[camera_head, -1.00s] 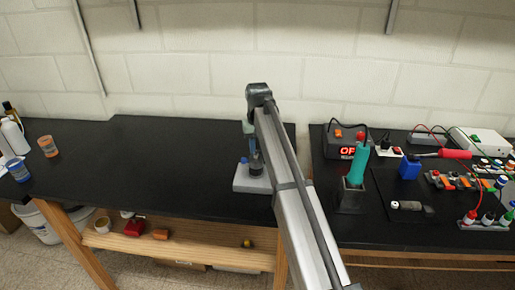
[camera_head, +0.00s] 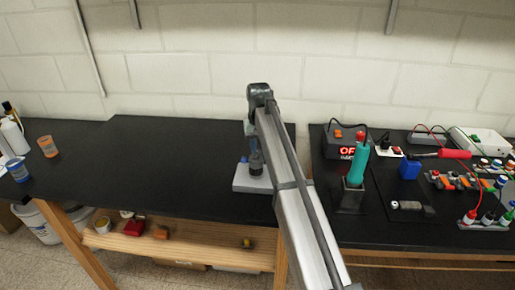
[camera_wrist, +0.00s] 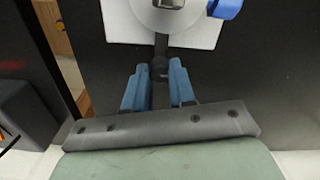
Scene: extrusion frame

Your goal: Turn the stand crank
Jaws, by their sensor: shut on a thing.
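The stand shows in the head view as a pale grey base plate (camera_head: 252,184) near the right end of the left black bench. In the wrist view the stand's base (camera_wrist: 120,22) is a pale plate with a round disc on it, cut off by the top edge. A dark crank arm (camera_wrist: 161,44) runs from the disc towards me and ends in a round dark part. My gripper (camera_wrist: 158,70) has its two blue fingers either side of that end and is shut on it. A blue part (camera_wrist: 225,8) sits at the plate's right corner. In the head view my arm hides part of the stand.
The black bench (camera_head: 170,165) left of the stand is clear. Orange (camera_head: 48,146) and blue (camera_head: 18,170) cups stand at far left. On the right bench are a red-lit display box (camera_head: 340,146), a teal-handled tool (camera_head: 356,166) and a blue block (camera_head: 409,168).

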